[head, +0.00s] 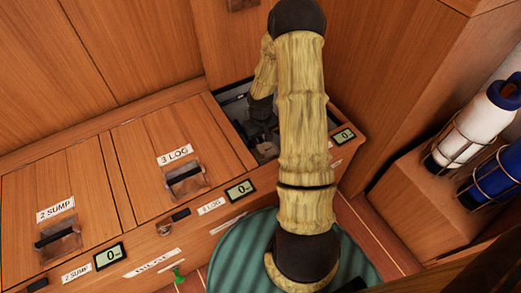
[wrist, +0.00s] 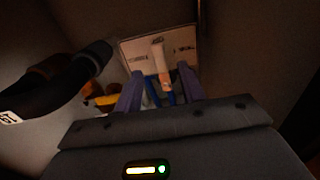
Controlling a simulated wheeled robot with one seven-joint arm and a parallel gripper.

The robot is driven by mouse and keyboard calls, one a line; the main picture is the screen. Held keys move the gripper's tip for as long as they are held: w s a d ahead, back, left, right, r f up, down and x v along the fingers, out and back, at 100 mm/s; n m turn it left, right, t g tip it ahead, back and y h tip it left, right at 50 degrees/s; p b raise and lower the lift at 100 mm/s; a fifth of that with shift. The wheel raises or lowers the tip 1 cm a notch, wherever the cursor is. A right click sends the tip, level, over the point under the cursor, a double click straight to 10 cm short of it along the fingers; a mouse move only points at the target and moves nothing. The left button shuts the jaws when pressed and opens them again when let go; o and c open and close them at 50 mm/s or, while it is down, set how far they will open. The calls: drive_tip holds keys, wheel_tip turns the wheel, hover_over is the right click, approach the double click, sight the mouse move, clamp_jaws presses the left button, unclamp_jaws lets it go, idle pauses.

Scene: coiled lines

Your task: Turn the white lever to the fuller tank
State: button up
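The white lever (wrist: 159,56) sits upright in the middle of a pale plate (wrist: 136,57) in the wrist view, with a tan-orange part at its lower end. Small dark labels flank it left and right, too blurred to read. My gripper (wrist: 160,87) is open, its two purple fingers apart just below and in front of the lever. Blue pieces show between the fingers; I cannot tell what they belong to. In the head view my gripper (head: 262,125) is down inside an open compartment, mostly hidden by my arm; the lever is not visible there. I see no tank levels.
A dark hose (wrist: 60,80) crosses the left of the wrist view, near a yellow piece (wrist: 107,102). Wooden lids marked 2 SUMP (head: 55,207) and 3 LOG (head: 175,155) lie shut beside the open compartment (head: 236,98). White (head: 480,125) and blue (head: 500,175) bottles stand right.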

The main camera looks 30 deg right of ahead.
sight(260, 149)
wheel_tip(260, 149, down, 4)
drive_tip(key=shift+f+b, duration=0.15)
drive_tip(key=shift+b, duration=0.75)
clamp_jaws()
